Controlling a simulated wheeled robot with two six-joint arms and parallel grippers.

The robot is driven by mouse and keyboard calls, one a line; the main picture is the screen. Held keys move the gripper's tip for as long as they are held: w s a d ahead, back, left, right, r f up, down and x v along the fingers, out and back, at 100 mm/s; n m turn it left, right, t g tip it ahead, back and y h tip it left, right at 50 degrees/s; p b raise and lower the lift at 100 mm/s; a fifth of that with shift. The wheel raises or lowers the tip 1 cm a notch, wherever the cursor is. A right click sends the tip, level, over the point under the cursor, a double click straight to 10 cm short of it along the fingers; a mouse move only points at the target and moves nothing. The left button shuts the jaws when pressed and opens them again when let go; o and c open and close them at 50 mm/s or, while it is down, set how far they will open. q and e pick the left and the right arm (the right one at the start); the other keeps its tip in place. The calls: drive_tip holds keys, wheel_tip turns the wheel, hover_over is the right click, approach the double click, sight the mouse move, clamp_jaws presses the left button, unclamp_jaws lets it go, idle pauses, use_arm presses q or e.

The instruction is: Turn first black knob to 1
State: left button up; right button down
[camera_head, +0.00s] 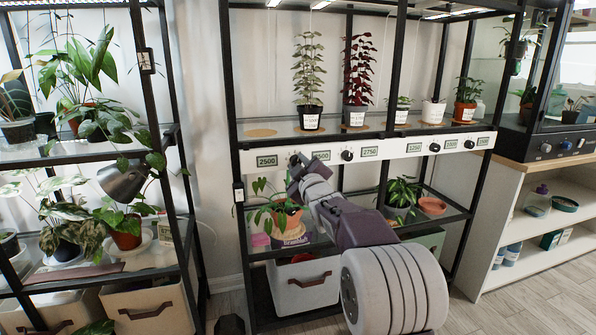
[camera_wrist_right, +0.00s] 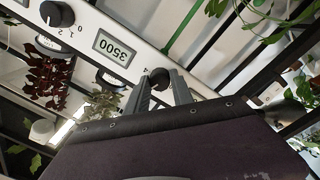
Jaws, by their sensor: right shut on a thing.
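The first black knob (camera_head: 294,158) sits on the white panel (camera_head: 400,148) along the front edge of the middle shelf, right of a display reading 2500. My right gripper (camera_head: 299,167) is at this knob, its arm rising from the lower right. In the right wrist view the knob (camera_wrist_right: 160,78) lies between the two grey fingertips, which are shut on it. A digit that looks like 4 shows beside it; its pointer is too small to read. My left gripper is not in view.
A second knob (camera_head: 347,155) follows to the right on the panel, with more displays and knobs beyond. A potted plant (camera_head: 283,214) stands below the panel near my arm. Several pots stand on the shelf above. A left rack (camera_head: 150,70) holds more plants.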

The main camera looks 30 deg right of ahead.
drive_tip(key=shift+d+n+y+b, duration=0.1)
drive_tip(key=shift+n+y+b, duration=0.4)
drive_tip(key=shift+n+b, duration=3.5)
drive_tip(key=n+p, duration=0.3)
drive_tip(key=n, duration=0.1)
drive_tip(key=shift+p, duration=0.4)
drive_tip(key=c, duration=1.1)
unclamp_jaws()
